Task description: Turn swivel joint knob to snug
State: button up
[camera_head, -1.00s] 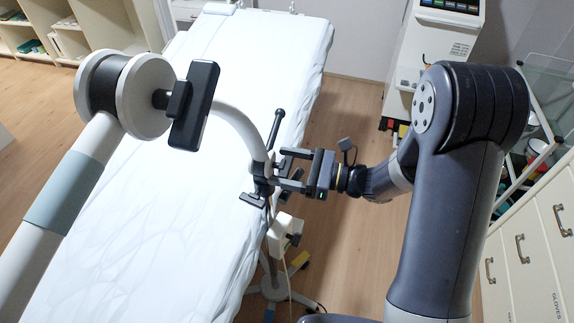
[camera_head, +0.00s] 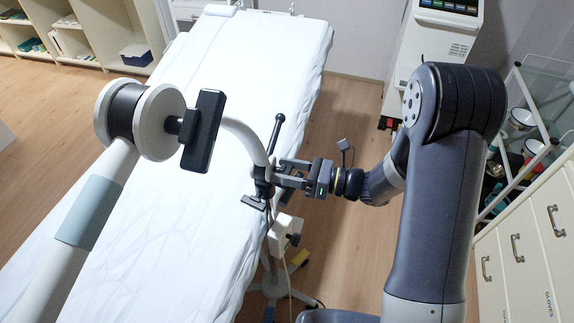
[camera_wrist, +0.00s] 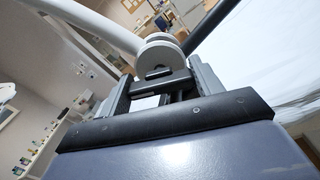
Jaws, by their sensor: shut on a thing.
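The swivel joint (camera_head: 264,172) is a small black clamp at the lower end of a curved white tube (camera_head: 246,134), beside the couch edge. A long black lever (camera_head: 279,125) rises from it and a short black handle (camera_head: 253,203) sticks out below. My gripper (camera_head: 279,175) reaches in from the right and is shut on the joint's knob, which its fingers mostly hide. In the wrist view, a white rounded joint piece (camera_wrist: 160,48) sits just beyond my gripper (camera_wrist: 165,82), with a dark part between the fingers.
The white-covered couch (camera_head: 200,230) lies left of the joint. A large white disc joint with a black bar handle (camera_head: 203,131) stands in the left foreground. A white machine (camera_head: 430,50) and a drawer cabinet (camera_head: 515,255) are at right. A wheeled stand (camera_head: 275,287) is below.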

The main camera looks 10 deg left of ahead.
jog(key=o, duration=1)
jog(key=d+b, duration=0.2)
jog(key=d, duration=0.8)
jog(key=shift+s+d+b, duration=0.15)
jog(key=shift+d+b, duration=0.15)
jog(key=shift+d, duration=0.1)
jog(key=shift+c, duration=0.5)
